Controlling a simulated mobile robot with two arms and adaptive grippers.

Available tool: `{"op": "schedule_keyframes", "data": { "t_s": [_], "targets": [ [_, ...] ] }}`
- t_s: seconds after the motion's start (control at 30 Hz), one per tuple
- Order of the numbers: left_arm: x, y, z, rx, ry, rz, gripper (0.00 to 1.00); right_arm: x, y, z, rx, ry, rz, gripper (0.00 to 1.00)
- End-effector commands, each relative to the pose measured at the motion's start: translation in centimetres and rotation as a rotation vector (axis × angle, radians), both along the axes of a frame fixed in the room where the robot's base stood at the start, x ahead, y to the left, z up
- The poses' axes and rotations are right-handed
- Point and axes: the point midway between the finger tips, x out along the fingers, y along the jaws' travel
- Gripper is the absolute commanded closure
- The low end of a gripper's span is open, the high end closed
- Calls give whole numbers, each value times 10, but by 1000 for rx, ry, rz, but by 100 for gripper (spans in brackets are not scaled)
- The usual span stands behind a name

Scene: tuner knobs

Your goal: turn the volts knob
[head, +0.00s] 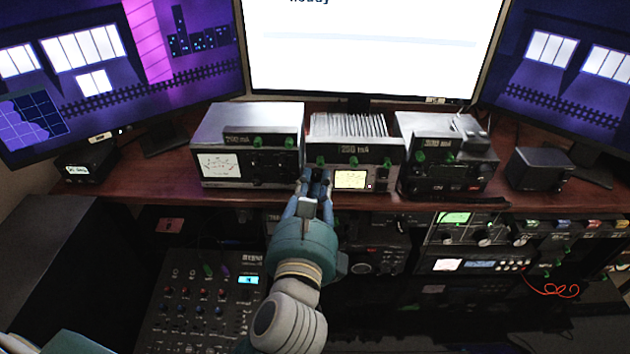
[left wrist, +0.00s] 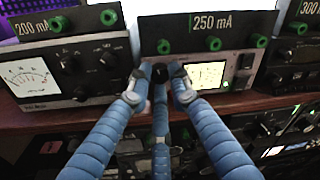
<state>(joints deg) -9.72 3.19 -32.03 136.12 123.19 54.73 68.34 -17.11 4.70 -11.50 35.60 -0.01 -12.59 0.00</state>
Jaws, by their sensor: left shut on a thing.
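The middle tuner unit (head: 352,150) stands on the wooden shelf and has a "250 mA" label, green knobs and a lit yellowish meter. My left gripper (head: 316,180) reaches up to its front, left of the meter. In the left wrist view, the fingers of my left gripper (left wrist: 160,82) are closed around a black knob (left wrist: 175,70) on that unit's face. The fingers partly cover the knob, and no "volts" marking can be read. My right gripper is not in view.
A "200 mA" unit (head: 247,146) with a white meter stands to the left, and a "300 mA" unit (head: 447,153) to the right. A wooden shelf edge (head: 225,200) runs below them. Under it are a mixer panel (head: 200,300) and more rack gear. Monitors stand behind.

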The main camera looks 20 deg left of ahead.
Motion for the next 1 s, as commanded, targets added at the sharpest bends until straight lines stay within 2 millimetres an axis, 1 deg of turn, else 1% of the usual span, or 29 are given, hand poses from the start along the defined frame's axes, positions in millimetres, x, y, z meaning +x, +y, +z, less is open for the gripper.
{"op": "schedule_keyframes", "data": {
  "t_s": [0.03,0.07,0.1,0.33,0.47,0.57,0.67,0.9,1.0],
  "targets": [
    [0,0,1,1,-4,1,100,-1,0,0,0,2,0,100],
    [0,0,1,0,-5,0,77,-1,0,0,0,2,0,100],
    [0,0,1,0,-4,0,73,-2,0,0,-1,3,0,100],
    [0,0,1,-2,-3,0,73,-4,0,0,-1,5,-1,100],
    [0,0,-1,-27,-9,0,73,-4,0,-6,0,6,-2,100],
    [0,0,-4,-89,-29,0,73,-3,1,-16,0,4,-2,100],
    [0,0,-6,-188,-59,0,73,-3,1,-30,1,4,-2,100],
    [0,0,-7,-474,-140,-2,73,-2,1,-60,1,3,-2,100],
    [1,-4,-1,-487,-140,0,73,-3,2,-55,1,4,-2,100]
  ]
}}
